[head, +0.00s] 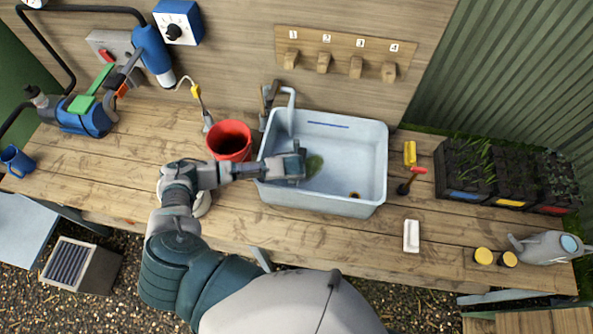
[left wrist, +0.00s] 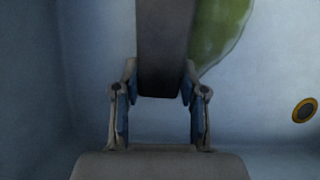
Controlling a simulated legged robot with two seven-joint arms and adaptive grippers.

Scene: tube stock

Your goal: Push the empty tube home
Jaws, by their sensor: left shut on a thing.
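My left gripper (head: 300,164) reaches over the light blue basin (head: 365,165). In the left wrist view the left gripper (left wrist: 160,82) has its two fingers on either side of a dark grey, bar-like thing (left wrist: 165,40) and is shut on it. That thing runs up out of the picture, so its far end is hidden; I cannot tell whether it is the tube. A green patch (head: 314,165) lies in the basin beside the gripper, and it also shows in the left wrist view (left wrist: 218,35). No tube is plain to see elsewhere. My right gripper is not in view.
A tap (head: 290,97) stands at the basin's back left corner, and a red bucket (head: 231,137) left of it. The basin has a round drain (head: 354,195). Seedling trays (head: 465,170) and a grey watering can (head: 548,247) stand right. The bench's front left is mostly clear.

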